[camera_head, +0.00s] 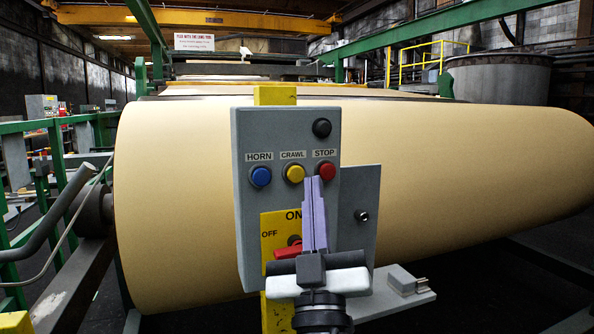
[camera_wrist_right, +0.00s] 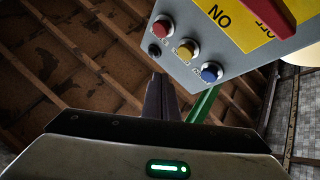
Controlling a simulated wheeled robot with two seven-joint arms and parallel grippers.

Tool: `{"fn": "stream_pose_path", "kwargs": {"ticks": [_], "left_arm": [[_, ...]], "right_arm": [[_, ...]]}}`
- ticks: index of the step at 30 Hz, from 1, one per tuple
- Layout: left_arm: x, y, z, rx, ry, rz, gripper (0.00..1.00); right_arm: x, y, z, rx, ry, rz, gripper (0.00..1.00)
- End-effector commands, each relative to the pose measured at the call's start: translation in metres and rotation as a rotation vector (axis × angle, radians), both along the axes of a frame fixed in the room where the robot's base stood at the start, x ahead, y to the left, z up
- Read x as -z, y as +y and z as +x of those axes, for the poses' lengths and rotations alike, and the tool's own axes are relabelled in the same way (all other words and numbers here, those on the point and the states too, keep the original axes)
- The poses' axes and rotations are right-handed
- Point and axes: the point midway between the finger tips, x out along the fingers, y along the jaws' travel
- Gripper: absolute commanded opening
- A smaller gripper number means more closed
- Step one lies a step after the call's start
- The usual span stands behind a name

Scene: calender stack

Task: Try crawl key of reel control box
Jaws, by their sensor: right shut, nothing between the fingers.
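The grey reel control box (camera_head: 250,212) stands upright in the middle of the head view. Its top row has a blue HORN button (camera_head: 260,176), a yellow CRAWL key (camera_head: 294,173) and a red STOP button (camera_head: 325,172). My right gripper (camera_head: 314,182) is shut and empty, pointing up in front of the box. Its tips lie just below and between CRAWL and STOP; contact cannot be told. In the right wrist view the fingers (camera_wrist_right: 160,97) show below the box, and the yellow key (camera_wrist_right: 187,49) lies between red and blue. My left gripper is not in view.
A black knob (camera_head: 322,128) sits above STOP. A red rotary switch (camera_head: 289,249) on a yellow ON/OFF plate is beside my right gripper. A large cream paper roll (camera_head: 450,185) fills the space behind the box. Green rails (camera_head: 40,127) stand at the left.

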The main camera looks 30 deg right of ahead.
Motion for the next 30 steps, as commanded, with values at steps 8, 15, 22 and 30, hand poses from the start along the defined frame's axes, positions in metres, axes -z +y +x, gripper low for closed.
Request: {"fn": "stream_pose_path", "kwargs": {"ticks": [8, 15, 22, 30], "left_arm": [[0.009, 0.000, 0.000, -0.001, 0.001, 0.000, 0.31], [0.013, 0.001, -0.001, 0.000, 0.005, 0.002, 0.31], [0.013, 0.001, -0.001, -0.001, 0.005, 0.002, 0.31], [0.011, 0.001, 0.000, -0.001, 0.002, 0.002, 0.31]], "right_arm": [[0.002, -0.007, 0.031, 0.000, -0.002, -0.001, 0.00], [0.000, -0.010, 0.040, -0.001, 0.000, 0.001, 0.00], [0.000, -0.010, 0.041, -0.001, 0.000, 0.001, 0.00], [0.000, -0.009, 0.040, -0.001, 0.000, 0.001, 0.00]]}}
